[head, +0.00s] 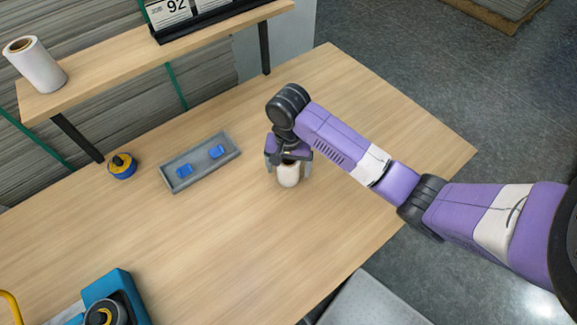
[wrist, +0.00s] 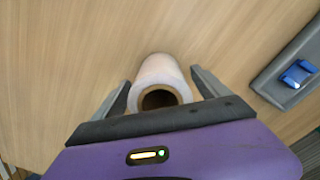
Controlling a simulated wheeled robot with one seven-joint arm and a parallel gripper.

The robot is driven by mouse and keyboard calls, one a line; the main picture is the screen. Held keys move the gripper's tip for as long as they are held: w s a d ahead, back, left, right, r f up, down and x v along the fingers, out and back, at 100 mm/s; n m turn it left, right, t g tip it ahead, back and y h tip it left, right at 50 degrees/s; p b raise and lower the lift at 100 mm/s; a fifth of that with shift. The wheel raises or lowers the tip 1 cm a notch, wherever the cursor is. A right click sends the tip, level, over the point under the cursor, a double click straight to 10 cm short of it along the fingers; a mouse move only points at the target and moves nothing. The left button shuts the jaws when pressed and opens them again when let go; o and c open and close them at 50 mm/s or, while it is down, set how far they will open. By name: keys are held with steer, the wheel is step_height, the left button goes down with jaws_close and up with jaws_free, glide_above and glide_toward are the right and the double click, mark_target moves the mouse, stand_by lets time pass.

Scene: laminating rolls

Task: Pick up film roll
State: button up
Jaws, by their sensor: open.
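A white film roll (head: 288,176) with a brown core stands on the wooden table under my gripper (head: 289,168) in the head view. In the wrist view the film roll (wrist: 160,76) shows its dark open core end, and my gripper (wrist: 161,92) has one finger on each side of it. The fingers are open, with a small gap visible beside the roll. The gripper body hides the top of the roll in the head view. A second white roll (head: 36,66) stands on the raised shelf at the upper left.
A grey tray (head: 207,171) with two blue pieces lies left of my gripper. A blue and yellow round item (head: 122,166) sits farther left. A blue device (head: 113,298) is at the lower left. The table (head: 250,240) is clear in front of the roll.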

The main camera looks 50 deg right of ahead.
steer(key=shift+f, duration=0.6)
steer(key=c, duration=1.7)
steer(key=shift+o, duration=0.2)
steer(key=shift+r, duration=0.15)
